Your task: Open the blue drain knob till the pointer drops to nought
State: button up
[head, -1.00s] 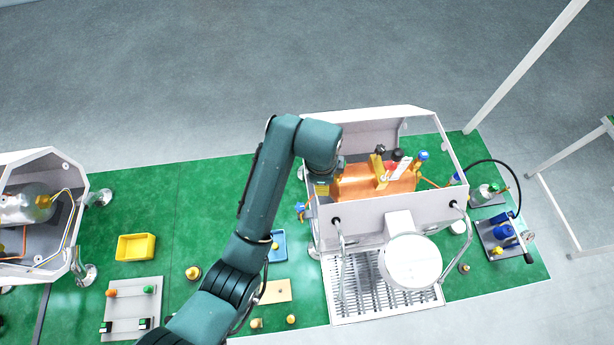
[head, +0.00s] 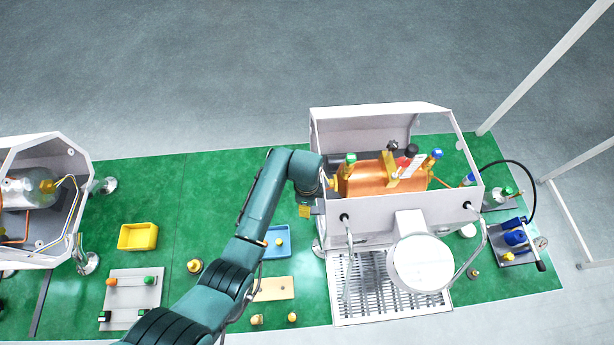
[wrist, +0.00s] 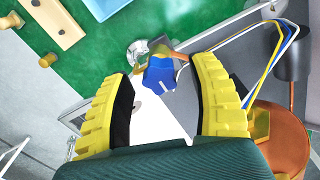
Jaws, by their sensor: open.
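The blue drain knob (wrist: 160,76) shows in the wrist view on a copper-coloured pipe at the machine's side, with a white mark on its face. My gripper (wrist: 162,92) is open, its yellow, black-padded fingers to either side of the knob in that view. The knob looks beyond the fingertips; I cannot tell any contact. In the head view my gripper (head: 316,200) is at the left side of the white espresso machine (head: 398,211), and hides the knob. A small round gauge (head: 541,242) stands at the far right; its pointer is too small to read.
The open machine holds a copper boiler (head: 368,179) with green, black, red and blue-topped fittings. A blue tray (head: 280,252), yellow bin (head: 137,237) and wooden block (head: 273,289) lie left on the green mat. A second machine (head: 62,152) stands far left.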

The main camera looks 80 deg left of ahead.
jog(key=shift+f, duration=0.25)
jog(key=shift+c, duration=0.3)
grip_shut()
